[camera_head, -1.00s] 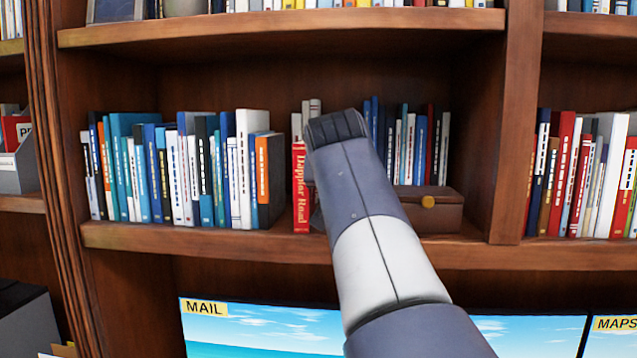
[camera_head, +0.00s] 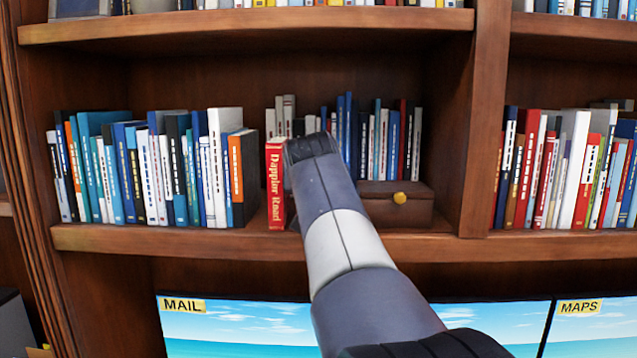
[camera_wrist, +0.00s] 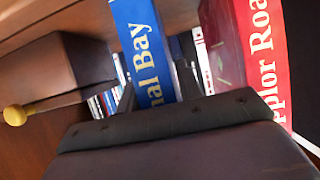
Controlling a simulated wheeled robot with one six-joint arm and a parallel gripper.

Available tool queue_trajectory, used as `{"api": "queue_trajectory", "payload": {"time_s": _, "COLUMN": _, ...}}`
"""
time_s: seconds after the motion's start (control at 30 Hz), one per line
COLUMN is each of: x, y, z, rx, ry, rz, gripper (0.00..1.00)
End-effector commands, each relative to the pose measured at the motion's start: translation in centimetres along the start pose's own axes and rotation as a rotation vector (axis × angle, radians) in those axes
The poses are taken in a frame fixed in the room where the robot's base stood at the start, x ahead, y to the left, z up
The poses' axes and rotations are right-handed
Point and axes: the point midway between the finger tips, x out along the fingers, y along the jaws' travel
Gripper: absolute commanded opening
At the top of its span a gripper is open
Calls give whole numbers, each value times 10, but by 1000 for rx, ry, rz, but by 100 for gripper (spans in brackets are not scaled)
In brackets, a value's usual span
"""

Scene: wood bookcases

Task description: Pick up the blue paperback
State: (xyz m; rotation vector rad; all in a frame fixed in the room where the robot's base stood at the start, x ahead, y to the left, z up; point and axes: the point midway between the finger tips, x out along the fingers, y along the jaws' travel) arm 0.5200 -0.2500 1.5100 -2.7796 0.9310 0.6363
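In the wrist view my gripper (camera_wrist: 158,100) has dark fingers on either side of the blue spine. They look open around it, with no clear grip, and their tips are partly hidden by the book.
Upright books line the shelf (camera_head: 200,238); the upper shelf (camera_head: 250,23) hangs above.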

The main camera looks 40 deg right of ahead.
Motion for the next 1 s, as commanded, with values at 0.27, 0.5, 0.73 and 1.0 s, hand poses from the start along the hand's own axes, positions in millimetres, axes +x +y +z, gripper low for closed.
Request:
{"api": "queue_trajectory", "payload": {"time_s": 0.27, "x": 0, "y": 0, "z": 0, "rx": 0, "ry": 0, "rz": 0, "gripper": 11}}
{"api": "queue_trajectory", "payload": {"time_s": 0.5, "x": -1, "y": 0, "z": -1, "rx": 0, "ry": 3, "rz": 0, "gripper": 0}}
{"api": "queue_trajectory", "payload": {"time_s": 0.73, "x": -1, "y": 0, "z": -2, "rx": 0, "ry": 4, "rz": 0, "gripper": 0}}
{"api": "queue_trajectory", "payload": {"time_s": 1.0, "x": -6, "y": 0, "z": -13, "rx": 1, "ry": 5, "rz": -1, "gripper": 0}}
